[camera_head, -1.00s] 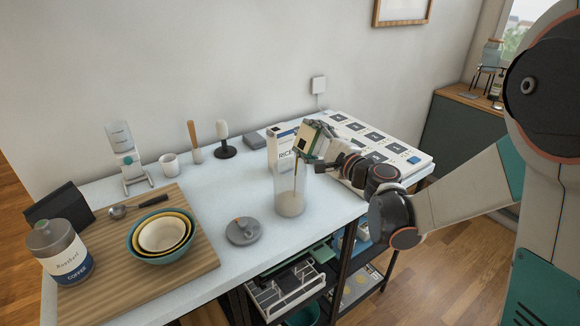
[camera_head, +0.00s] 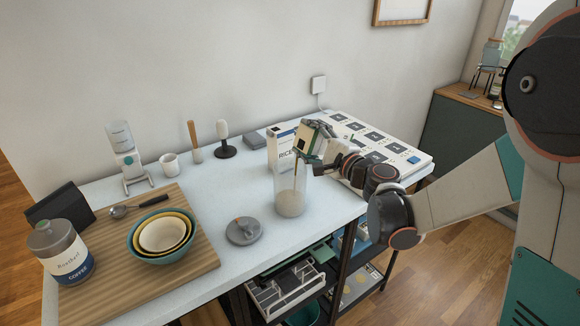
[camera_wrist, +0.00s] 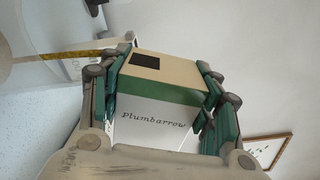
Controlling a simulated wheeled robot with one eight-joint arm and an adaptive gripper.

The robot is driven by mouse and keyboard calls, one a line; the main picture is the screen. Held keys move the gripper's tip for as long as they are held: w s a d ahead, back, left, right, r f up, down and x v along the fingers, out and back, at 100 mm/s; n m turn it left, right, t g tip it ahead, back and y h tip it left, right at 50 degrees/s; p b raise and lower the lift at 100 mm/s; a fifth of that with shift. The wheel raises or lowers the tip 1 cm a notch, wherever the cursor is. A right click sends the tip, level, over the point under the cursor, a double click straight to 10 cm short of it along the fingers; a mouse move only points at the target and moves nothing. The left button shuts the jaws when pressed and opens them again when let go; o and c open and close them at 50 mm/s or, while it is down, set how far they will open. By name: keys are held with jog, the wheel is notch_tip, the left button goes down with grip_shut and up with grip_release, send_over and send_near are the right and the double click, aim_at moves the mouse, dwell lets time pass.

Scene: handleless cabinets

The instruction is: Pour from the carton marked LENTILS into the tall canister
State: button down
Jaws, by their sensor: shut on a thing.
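My gripper (camera_head: 312,148) is shut on a carton (camera_wrist: 160,90) with a cream end, a green band and the word Plumbarrow. The carton is tilted over the tall clear canister (camera_head: 290,187); a dark square opening shows on its end in the wrist view. No LENTILS marking is visible. A thin brownish stream runs down from the carton into the canister, and shows as a yellow-brown strip (camera_wrist: 62,55) in the wrist view. The canister stands upright on the table with a pale layer of contents at its bottom.
A carton marked RICE (camera_head: 280,150) stands just behind the canister. A round grey lid (camera_head: 244,231) lies in front of it to the left. Nested bowls (camera_head: 162,237) and a coffee jar (camera_head: 62,252) stand on a wooden board further left.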

jog(key=shift+s+a+r+n+p, duration=0.25)
jog(key=shift+s+a+n+p, duration=0.3)
jog(key=shift+a+n, duration=0.5)
dwell(1.4)
jog(key=shift+s+r+n, duration=0.1)
jog(key=shift+s+n, duration=0.1)
jog(key=shift+n, duration=0.45)
dwell(1.1)
